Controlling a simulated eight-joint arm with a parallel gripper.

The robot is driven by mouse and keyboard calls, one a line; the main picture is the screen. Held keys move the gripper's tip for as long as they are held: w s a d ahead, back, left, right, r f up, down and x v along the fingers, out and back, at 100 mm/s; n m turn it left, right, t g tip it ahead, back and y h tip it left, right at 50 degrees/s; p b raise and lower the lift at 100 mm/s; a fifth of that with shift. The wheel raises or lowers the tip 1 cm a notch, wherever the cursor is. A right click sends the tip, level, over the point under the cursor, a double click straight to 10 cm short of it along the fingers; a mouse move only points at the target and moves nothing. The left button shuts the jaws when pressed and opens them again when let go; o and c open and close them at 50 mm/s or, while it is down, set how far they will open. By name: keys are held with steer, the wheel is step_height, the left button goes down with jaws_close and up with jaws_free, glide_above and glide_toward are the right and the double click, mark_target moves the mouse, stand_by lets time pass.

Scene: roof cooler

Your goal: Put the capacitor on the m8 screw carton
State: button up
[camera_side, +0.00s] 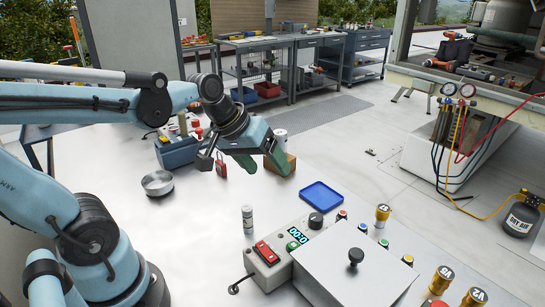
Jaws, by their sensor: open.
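My gripper (240,163) is open above the far part of the white worktop, its fingers pointing down. The brown carton (289,163), which I take for the m8 screw carton, is partly hidden behind the right finger. A pale cylinder (281,135), possibly the capacitor, shows just above the carton. Its lower part is hidden, so I cannot tell whether it stands on the carton or behind it. Another small grey-and-white cylinder (248,218) stands upright nearer the front, apart from my gripper; its label is too small to read.
A red padlock (221,166) lies beneath my gripper. A toolbox (177,152) and a round metal bowl (158,183) stand to the left. A blue tray (321,197) lies to the right. A control box (290,248) with buttons fills the front. The worktop between them is clear.

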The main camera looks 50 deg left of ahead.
steer(key=s+m, duration=0.1)
steer(key=s+d+f+m, duration=0.1)
steer(key=m, duration=0.1)
steer(key=s+m+t+y, duration=0.1)
steer(key=m, duration=0.1)
steer(key=shift+s+d+f, duration=0.2)
steer(key=shift+f, duration=0.1)
